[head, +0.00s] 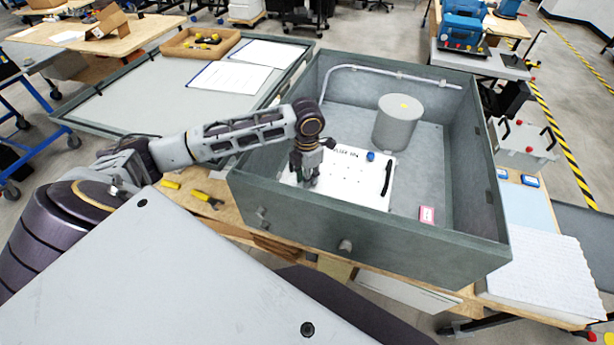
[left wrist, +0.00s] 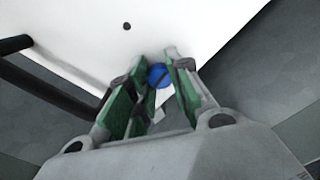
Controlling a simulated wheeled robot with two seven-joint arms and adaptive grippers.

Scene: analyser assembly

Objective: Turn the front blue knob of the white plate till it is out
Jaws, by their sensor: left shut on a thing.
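The white plate (head: 348,192) lies inside the grey open box, with printed lettering and a black handle (head: 388,177) at its right. One blue knob (head: 371,156) shows at the plate's rear edge. My left gripper (head: 304,180) points down over the plate's left part and hides what is under it in the head view. In the left wrist view its green-padded fingers (left wrist: 166,78) are on both sides of the front blue knob (left wrist: 158,75), shut on it. The knob sits at the edge of the plate (left wrist: 95,25). My right gripper is not in view.
The grey box (head: 350,228) has raised walls around the plate. A grey cylinder (head: 398,124) stands behind the plate, and a pink label (head: 427,215) lies at its right. A lid-like panel (head: 150,95) with papers and a cardboard tray (head: 200,44) lies to the left.

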